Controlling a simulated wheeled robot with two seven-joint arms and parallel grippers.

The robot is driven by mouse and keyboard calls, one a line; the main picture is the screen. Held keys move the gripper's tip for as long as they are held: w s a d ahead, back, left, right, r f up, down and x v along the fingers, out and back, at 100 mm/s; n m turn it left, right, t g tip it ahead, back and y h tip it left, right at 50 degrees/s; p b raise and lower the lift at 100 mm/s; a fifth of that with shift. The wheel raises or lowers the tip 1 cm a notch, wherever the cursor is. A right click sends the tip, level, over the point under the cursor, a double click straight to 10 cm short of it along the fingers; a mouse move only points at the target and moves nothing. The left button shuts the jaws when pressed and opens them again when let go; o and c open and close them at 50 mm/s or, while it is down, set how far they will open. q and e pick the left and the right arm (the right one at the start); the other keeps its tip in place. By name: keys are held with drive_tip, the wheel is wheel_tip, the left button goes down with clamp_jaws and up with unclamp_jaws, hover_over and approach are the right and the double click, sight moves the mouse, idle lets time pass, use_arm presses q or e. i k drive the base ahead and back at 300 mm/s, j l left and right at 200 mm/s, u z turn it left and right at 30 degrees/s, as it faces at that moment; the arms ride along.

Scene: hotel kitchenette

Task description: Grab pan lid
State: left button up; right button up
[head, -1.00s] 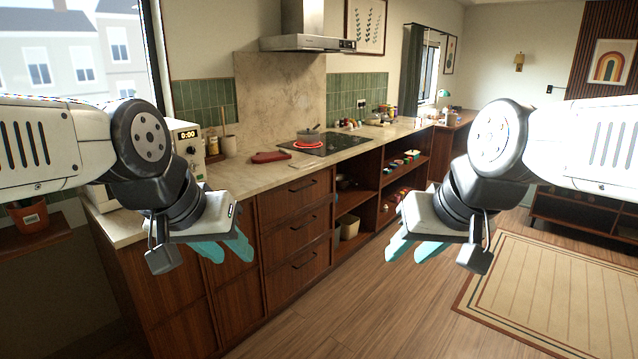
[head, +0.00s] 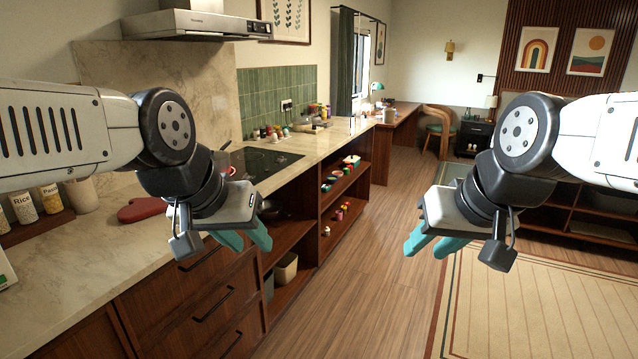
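No pan lid can be made out clearly. The dark cooktop (head: 262,160) is on the counter, with a red glowing ring (head: 231,171) at its left end. My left arm covers most of that end, so the pan there is hidden apart from what may be its handle. My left gripper (head: 250,245) is open and empty, in front of the cabinets below the cooktop. My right gripper (head: 427,248) is open and empty, over the floor to the right. Neither gripper touches anything.
The counter (head: 85,265) runs along the left, with a red mitt (head: 142,209) and labelled canisters (head: 22,207). A shallow metal dish or pan (head: 311,126) sits beyond the cooktop. Open shelves (head: 335,210) are below. The wooden floor (head: 365,285) is clear; a rug (head: 540,310) lies right.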

sight(217, 154)
drive_tip(key=i+j+z, duration=0.1)
drive_tip(key=i+z, duration=0.2)
drive_tip(key=i, duration=0.85)
drive_tip(key=i+u, duration=0.3)
drive_tip(key=i+l+u, duration=0.25)
drive_tip(key=i+u, duration=0.2)
drive_tip(key=u, duration=0.2)
drive_tip(key=i+u, duration=0.15)
drive_tip(key=u, duration=0.3)
drive_tip(key=i+l+u, duration=0.15)
drive_tip(key=u, duration=0.25)
drive_tip(key=i+l+u, duration=0.15)
drive_tip(key=u, duration=0.25)
drive_tip(key=i+l+u, duration=0.15)
drive_tip(key=u, duration=0.25)
drive_tip(key=i+l+u, duration=0.25)
drive_tip(key=u, duration=0.15)
